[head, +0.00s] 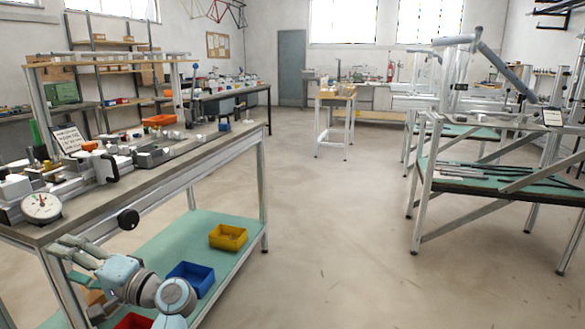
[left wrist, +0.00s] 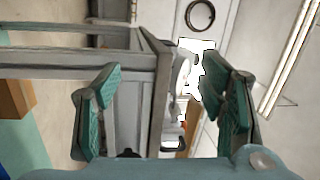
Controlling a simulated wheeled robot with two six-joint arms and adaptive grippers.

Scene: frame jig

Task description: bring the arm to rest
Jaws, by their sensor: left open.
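My left gripper (head: 72,258) is in the lower left of the head view, beside the front side of the left workbench (head: 200,152) and below its top. Its fingers are apart, and I see nothing held. In the left wrist view the two green-padded fingers of the left gripper (left wrist: 165,108) stand wide apart with empty space between them. The bench's edge and side show behind them, turned sideways. My right gripper is in neither view.
The bench top carries a dial gauge (head: 41,207) and several metal parts. Its lower green shelf (head: 200,225) holds a yellow bin (head: 228,238) and a blue bin (head: 190,277). A tube frame (head: 507,70) stands on the right bench. The floor between is clear.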

